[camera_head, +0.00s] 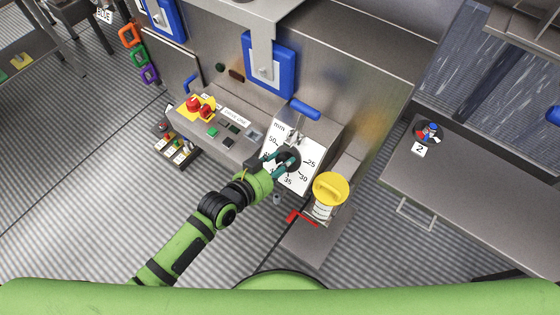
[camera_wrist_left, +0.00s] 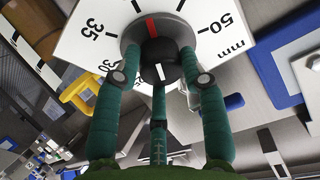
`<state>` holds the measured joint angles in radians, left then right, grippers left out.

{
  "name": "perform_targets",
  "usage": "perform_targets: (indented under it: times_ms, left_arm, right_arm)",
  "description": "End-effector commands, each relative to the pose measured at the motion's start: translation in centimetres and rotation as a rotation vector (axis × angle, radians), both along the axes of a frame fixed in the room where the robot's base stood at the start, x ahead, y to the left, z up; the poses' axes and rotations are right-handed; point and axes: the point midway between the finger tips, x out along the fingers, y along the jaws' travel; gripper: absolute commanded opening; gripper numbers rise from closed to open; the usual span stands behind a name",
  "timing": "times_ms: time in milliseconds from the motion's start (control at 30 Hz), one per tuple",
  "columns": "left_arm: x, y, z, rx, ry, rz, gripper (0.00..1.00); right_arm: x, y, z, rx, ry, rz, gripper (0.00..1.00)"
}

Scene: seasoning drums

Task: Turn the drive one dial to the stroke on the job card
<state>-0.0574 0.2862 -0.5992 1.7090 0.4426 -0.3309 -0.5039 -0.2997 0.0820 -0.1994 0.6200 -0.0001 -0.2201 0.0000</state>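The dial is a black knob (camera_wrist_left: 160,62) with a white line, on a grey disc with a red mark, in the left wrist view. The white line points down in that view, towards my palm; the red mark is at the top. It sits on a white scale plate (camera_head: 309,150) marked in mm; 25, 30, 35 and 50 can be read, other numbers are covered. My left gripper (camera_head: 280,161) is at the dial, its teal fingers (camera_wrist_left: 160,68) on either side of the knob. Whether they touch it is unclear. No readable job card shows.
A panel with a red stop button (camera_head: 201,106), small keys and a "DRIVE ONE" label (camera_head: 236,115) lies left of the dial. A blue board (camera_head: 285,75) stands behind. A yellow-topped part (camera_head: 330,188) and red lever (camera_head: 302,218) are close on the right. A grey cabinet (camera_head: 480,195) stands farther right.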

Motion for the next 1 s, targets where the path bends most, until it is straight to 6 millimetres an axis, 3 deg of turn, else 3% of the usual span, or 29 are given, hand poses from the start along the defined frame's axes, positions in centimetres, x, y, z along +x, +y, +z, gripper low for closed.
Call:
perform_targets:
  times_ms: [333,667,700,733,1000]
  left_arm:
    - [0.4,-0.3,1.2,-0.1,0.046,0.076,0.09]
    - [0.6,-0.3,1.2,-0.121,0.051,0.091,0.09]
    - [0.6,-0.3,1.2,-0.121,0.051,0.091,0.58]
    - [0.6,-0.3,1.2,-0.121,0.051,0.091,0.63]
    - [0.4,-0.2,0.8,-0.115,0.059,0.09,0.63]
  right_arm:
    - [-0.1,0.5,1.9,0.007,0.001,-0.002,0.0]
    - [-0.1,0.5,1.8,0.006,0.001,-0.001,0.0]
    - [-0.1,0.5,1.8,0.006,0.001,-0.001,0.0]
    - [-0.1,0.5,1.8,0.006,0.001,-0.001,0.0]
    - [-0.1,0.1,1.8,0.001,0.001,0.0,0.0]
